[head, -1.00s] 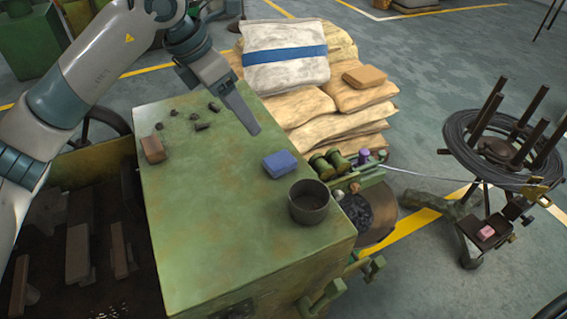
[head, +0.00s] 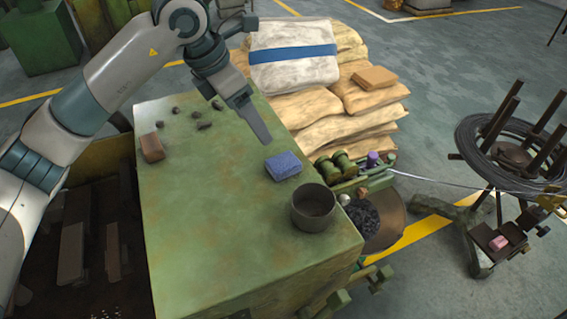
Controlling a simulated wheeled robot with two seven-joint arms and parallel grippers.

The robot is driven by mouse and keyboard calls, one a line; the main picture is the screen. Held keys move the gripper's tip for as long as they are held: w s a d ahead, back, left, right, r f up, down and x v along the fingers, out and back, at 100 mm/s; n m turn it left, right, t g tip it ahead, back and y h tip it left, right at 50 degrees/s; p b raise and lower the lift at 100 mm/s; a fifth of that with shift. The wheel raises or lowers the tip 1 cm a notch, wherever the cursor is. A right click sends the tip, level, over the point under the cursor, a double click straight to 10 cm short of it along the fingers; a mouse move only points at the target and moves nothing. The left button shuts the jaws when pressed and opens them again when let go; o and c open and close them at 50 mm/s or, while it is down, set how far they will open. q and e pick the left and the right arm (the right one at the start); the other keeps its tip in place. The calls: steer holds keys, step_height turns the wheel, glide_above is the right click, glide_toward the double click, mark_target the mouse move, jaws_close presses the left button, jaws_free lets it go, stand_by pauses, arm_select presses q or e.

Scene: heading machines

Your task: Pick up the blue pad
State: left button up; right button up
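The blue pad (head: 283,166) lies flat on the green machine top (head: 205,225), near its right edge and just behind a dark round cup. My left gripper (head: 266,139) points down from the upper left, its tip just behind and to the left of the pad, apart from it in the picture. I see its fingers nearly edge-on, so I cannot tell whether they are open or shut. Nothing shows between them. My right gripper is not in view.
The dark cup (head: 313,207) stands close in front of the pad. A brown block (head: 152,148) and several small dark bits (head: 198,115) lie on the left and back of the top. Stacked sacks (head: 330,100) stand behind. A wire coil stand (head: 510,150) is at right.

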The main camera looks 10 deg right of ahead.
arm_select(q)
steer(key=p+x, duration=0.1)
steer(key=x, duration=0.2)
steer(key=p, duration=0.3)
glide_toward(282, 162)
steer(key=f, duration=0.2)
steer(key=shift+w+d+f, duration=0.2)
steer(key=shift+w+f, duration=0.2)
steer(key=shift+w+d+f, duration=0.1)
steer(key=shift+f, duration=0.3)
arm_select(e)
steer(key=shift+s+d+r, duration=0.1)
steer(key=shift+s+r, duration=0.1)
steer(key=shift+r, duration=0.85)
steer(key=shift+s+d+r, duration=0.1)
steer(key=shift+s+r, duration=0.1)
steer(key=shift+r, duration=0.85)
